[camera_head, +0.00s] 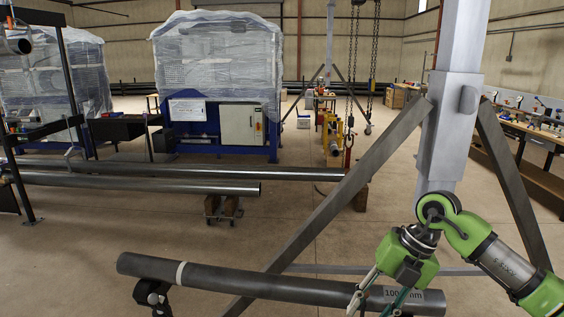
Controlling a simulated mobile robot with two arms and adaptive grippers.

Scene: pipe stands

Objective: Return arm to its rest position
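My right arm comes in from the right edge, with a green and grey wrist. My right gripper (376,302) hangs down at the right part of a dark grey pipe (255,283). Its two fingers are apart and pass in front of the pipe; the picture does not show whether they touch it. The lower fingertips are at the bottom edge of the view. The pipe lies nearly level, with a pale ring near its left end and a "100 mm" style label on its right end. My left arm and gripper are not in view.
A pipe stand (152,296) bears the pipe's left end. A grey steel column (445,130) with slanted braces rises close behind my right gripper. Long pipes (130,183) lie behind at left. Wrapped machines (218,60) stand farther back. A workbench (535,130) lines the right.

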